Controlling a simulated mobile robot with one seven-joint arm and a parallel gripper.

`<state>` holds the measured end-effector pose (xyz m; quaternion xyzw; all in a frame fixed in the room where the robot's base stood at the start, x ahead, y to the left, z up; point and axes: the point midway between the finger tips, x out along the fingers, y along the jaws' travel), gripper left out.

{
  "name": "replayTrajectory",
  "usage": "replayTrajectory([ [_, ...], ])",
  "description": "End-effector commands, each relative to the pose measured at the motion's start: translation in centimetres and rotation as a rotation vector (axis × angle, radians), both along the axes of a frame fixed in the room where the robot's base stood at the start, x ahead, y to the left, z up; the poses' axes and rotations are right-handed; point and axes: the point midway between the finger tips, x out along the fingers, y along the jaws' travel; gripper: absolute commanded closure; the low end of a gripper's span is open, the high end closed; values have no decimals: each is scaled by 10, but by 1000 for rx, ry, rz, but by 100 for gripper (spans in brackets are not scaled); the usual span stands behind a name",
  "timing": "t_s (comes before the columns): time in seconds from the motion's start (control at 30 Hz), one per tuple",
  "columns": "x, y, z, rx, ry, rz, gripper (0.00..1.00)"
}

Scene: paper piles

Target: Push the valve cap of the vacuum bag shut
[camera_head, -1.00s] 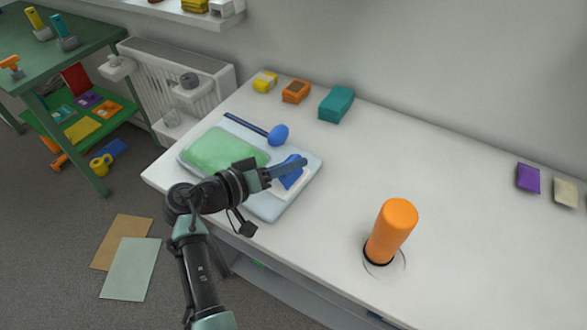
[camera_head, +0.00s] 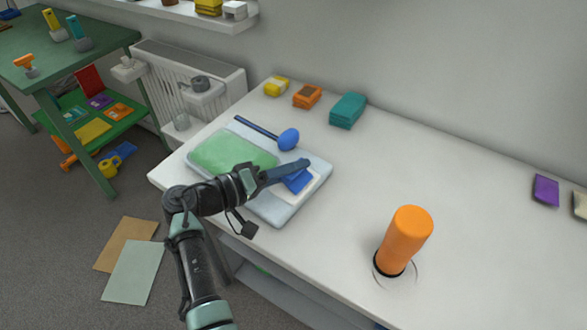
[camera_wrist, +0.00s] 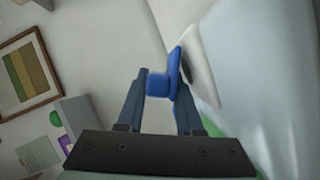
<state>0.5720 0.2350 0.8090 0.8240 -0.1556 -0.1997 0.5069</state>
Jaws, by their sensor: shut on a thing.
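The vacuum bag (camera_head: 268,209) lies flat near the table's left end, pale and translucent with a green filling. On its right part is a white patch (camera_head: 311,187) with the blue valve cap (camera_head: 299,183). My gripper (camera_head: 299,166) reaches over the bag from the left, its tips at the cap. In the wrist view the fingers are shut on the block-like part of the blue valve cap (camera_wrist: 159,84). The cap's flat plate stands beside the white patch, with a dark part between them. I cannot tell whether the cap is seated.
A blue ball-ended tool (camera_head: 288,139) lies behind the bag. Yellow (camera_head: 277,86), orange (camera_head: 307,96) and teal (camera_head: 348,110) blocks stand at the back. An orange cylinder (camera_head: 405,240) stands to the right. The table between is clear.

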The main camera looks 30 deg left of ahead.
Motion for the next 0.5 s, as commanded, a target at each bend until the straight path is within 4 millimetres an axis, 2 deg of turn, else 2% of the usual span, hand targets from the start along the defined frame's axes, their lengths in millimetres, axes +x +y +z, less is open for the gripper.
replayTrajectory([
  [0.2,1,-2,4,1,-7,-7,100],
  [0.23,1,-2,4,1,-7,-7,60],
  [0.33,1,-1,4,1,-6,-4,43],
  [0.5,1,0,2,2,-4,-2,43],
])
